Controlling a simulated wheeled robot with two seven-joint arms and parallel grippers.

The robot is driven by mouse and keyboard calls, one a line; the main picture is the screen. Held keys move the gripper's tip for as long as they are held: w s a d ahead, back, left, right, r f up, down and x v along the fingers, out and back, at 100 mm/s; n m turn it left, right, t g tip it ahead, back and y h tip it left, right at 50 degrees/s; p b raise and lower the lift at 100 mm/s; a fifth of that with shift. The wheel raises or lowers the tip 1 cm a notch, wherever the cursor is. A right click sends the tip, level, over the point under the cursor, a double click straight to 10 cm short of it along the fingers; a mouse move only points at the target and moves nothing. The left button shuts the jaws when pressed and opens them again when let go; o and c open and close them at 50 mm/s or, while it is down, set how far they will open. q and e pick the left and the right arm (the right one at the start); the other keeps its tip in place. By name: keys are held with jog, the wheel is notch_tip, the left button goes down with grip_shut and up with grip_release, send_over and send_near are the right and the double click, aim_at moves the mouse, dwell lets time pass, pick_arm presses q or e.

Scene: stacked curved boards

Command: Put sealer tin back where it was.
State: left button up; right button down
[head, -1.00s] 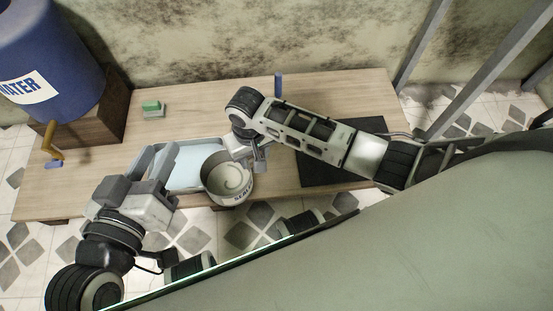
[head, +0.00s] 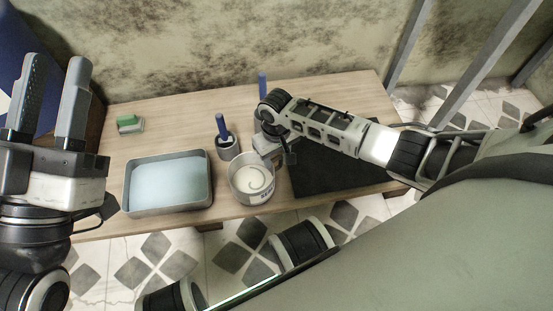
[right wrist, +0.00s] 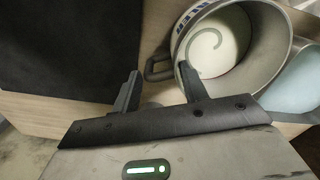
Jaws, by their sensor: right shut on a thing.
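The sealer tin (head: 246,193) is a round pale tin with lettering on its side and a whitish swirl inside. It stands upright near the table's front edge, right of the tray. In the right wrist view, the tin (right wrist: 262,78) is at upper right with its side handle (right wrist: 157,66) toward the fingers. My right gripper (head: 272,152) is at the tin's far right side; it is shut on the tin, with its fingers (right wrist: 160,88) around the handle area. Whether the tin's base touches the table is unclear. My left gripper (head: 57,95) is open and empty at far left.
A metal tray (head: 210,190) of pale blue liquid lies left of the tin. Behind the tin stands a grey cup (head: 228,150) with a blue-handled tool. A green-topped block (head: 130,123) lies back left. A black mat (head: 325,175) covers the table's right part.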

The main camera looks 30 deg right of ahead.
pick_arm(q)
jog(key=shift+s+r+m+h, duration=0.15)
jog(key=shift+r+m+h, duration=0.25)
jog(key=shift+m+h, duration=0.15)
pick_arm(e)
jog(key=shift+f, duration=0.3)
jog(key=shift+f, duration=0.1)
pick_arm(q)
jog(key=shift+r, duration=0.1)
pick_arm(e)
jog(key=c, duration=0.8)
grip_release()
jog(key=shift+f, duration=0.1)
jog(key=shift+o, duration=0.2)
notch_tip(320, 180, up, 5)
jog(key=p, duration=0.3)
jog(key=shift+f, duration=0.2)
pick_arm(q)
notch_tip(320, 180, down, 10)
jog(key=s+n+g+y+p, duration=0.1)
jog(key=n+g+y+p, duration=0.3)
jog(key=n, duration=0.3)
jog(key=shift+s+d+n+g+y, duration=0.35)
jog(key=shift+g+y, duration=0.25)
jog(key=shift+y, duration=0.15)
pick_arm(e)
notch_tip(320, 180, up, 8)
jog(key=shift+f, duration=0.15)
